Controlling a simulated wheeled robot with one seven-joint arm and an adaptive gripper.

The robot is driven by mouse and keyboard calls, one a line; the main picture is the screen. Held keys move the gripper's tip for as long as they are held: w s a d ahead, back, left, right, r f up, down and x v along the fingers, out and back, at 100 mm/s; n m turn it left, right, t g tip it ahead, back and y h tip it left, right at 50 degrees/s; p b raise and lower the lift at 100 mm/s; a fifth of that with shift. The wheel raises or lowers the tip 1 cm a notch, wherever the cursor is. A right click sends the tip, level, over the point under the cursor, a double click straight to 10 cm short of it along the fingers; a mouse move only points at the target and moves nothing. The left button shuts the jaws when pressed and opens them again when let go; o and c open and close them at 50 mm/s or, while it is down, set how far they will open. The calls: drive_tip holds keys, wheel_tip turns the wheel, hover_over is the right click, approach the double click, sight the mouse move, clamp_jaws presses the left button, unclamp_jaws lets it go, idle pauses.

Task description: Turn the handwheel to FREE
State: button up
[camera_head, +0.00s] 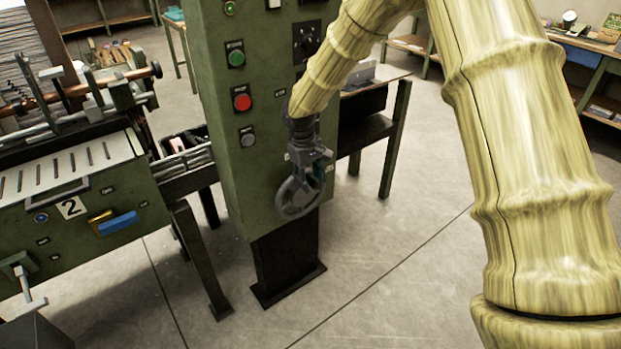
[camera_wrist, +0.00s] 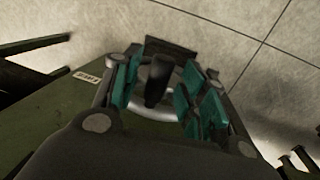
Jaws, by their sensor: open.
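The grey handwheel (camera_head: 284,202) is low on the front of the green control cabinet (camera_head: 262,190). My gripper (camera_head: 312,167) is right at the wheel, covering its upper part. In the wrist view, my gripper (camera_wrist: 160,88) is open, with teal finger pads on either side of a dark upright handle or knob (camera_wrist: 157,78). The pale curved rim of the handwheel (camera_wrist: 160,112) shows behind and below it. Whether the pads touch the handle I cannot tell. A small white label (camera_wrist: 87,77) is on the cabinet, its text too blurred to read; no FREE mark is legible.
Green (camera_head: 236,55) and red (camera_head: 241,99) push buttons are on the cabinet above the wheel. A dark side table (camera_head: 385,130) is behind at the right. The concrete floor (camera_head: 400,280) in front is clear.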

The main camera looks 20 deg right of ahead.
drive_tip(key=shift+f, duration=0.1)
drive_tip(key=shift+c, duration=0.2)
clamp_jaws()
